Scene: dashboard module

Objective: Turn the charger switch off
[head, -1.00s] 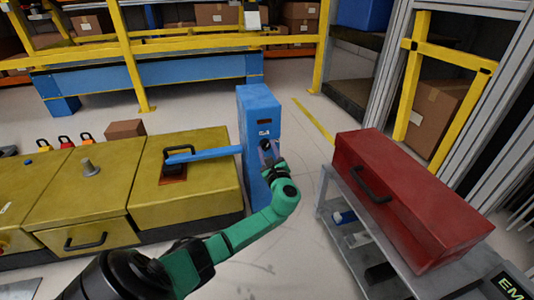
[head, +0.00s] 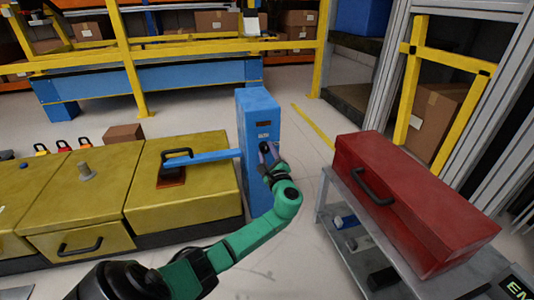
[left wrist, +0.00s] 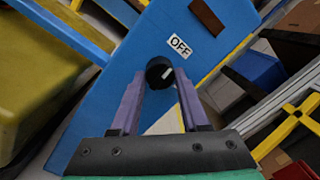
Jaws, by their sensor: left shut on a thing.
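The charger is a tall blue box (head: 258,108) in the middle of the head view, with a blue bar going left from it. In the left wrist view its face (left wrist: 140,62) carries a white label reading OFF (left wrist: 180,46). Below the label is a round black switch knob (left wrist: 156,68) with a small white mark. My left gripper (head: 266,149) is at the charger's front. In the left wrist view its two purple fingers (left wrist: 159,80) are shut on the knob, one on each side.
Yellow cabinets (head: 190,200) with black handles stand left of the charger. A red toolbox (head: 410,200) sits on a grey cart (head: 348,215) to the right. Open floor lies between the charger and the cart. A yellow railing (head: 140,75) runs behind.

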